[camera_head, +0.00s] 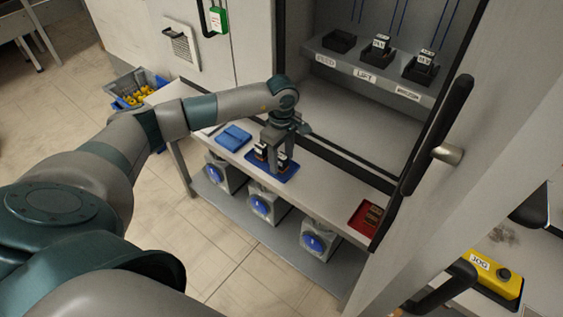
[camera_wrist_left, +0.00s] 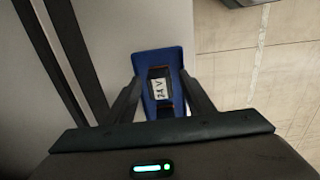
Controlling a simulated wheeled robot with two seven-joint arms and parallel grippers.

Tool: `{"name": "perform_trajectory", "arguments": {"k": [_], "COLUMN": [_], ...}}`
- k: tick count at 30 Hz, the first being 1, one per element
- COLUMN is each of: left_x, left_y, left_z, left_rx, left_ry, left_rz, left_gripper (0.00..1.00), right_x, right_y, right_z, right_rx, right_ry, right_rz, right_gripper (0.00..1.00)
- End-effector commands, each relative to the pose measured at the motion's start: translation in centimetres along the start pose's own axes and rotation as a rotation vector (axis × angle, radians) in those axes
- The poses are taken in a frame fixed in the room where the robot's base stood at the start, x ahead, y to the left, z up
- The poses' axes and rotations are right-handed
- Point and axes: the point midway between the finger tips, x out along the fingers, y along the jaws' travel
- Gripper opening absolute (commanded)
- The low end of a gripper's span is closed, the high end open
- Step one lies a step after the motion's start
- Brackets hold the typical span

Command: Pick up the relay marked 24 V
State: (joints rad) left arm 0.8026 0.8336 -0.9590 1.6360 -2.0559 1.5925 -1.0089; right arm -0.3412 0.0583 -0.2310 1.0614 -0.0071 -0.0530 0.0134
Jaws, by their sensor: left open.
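The relay marked 24 V (camera_wrist_left: 159,88) is a small dark block with a white label, on a blue tray (camera_wrist_left: 166,55) in the left wrist view. In the head view the blue tray (camera_head: 284,177) lies on the bench ledge in front of the cabinet, with small dark relays partly hidden by my gripper. My left gripper (camera_head: 273,160) points down over this tray. In the wrist view its fingers (camera_wrist_left: 160,97) are open, one on each side of the relay. I cannot tell whether they touch it. My right gripper is not in view.
Another blue tray (camera_head: 233,137) lies left on the ledge, and a red tray (camera_head: 367,218) lies right. Dark sockets (camera_head: 381,49) stand on the cabinet shelf. Grey units with blue discs (camera_head: 263,205) stand below. A yellow box (camera_head: 494,277) is at lower right, beyond the door handle (camera_head: 437,135).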

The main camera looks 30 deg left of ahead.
Motion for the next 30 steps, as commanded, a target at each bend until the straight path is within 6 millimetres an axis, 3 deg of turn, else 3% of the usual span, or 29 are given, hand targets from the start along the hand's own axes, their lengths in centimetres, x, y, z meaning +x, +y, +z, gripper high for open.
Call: {"name": "perform_trajectory", "arguments": {"k": [2, 7, 8, 20, 27, 30], "left_x": [0.0, 0.0, 0.0, -0.5, -3.0, -4.4], "left_y": [0.0, 0.0, 0.0, 0.1, 0.1, -0.1], "left_z": [0.0, 0.0, 0.0, 0.0, -0.1, 0.7], "left_rx": [0.000, 0.000, 0.000, -0.001, 0.000, 0.004], "left_ry": [0.000, 0.000, 0.000, 0.000, 0.002, 0.000], "left_rz": [0.000, 0.000, 0.000, 0.002, 0.004, 0.003], "left_gripper": [0.46, 0.05, 0.04, 0.04, 0.04, 0.04], "right_x": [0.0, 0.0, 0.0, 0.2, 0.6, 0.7], "right_y": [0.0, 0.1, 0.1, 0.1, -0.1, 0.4], "right_z": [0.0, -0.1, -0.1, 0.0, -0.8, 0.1], "right_rx": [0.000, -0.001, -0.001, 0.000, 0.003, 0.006], "right_ry": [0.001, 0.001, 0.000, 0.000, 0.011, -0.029], "right_rz": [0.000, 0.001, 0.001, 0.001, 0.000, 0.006], "right_gripper": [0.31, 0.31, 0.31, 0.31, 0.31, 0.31]}}
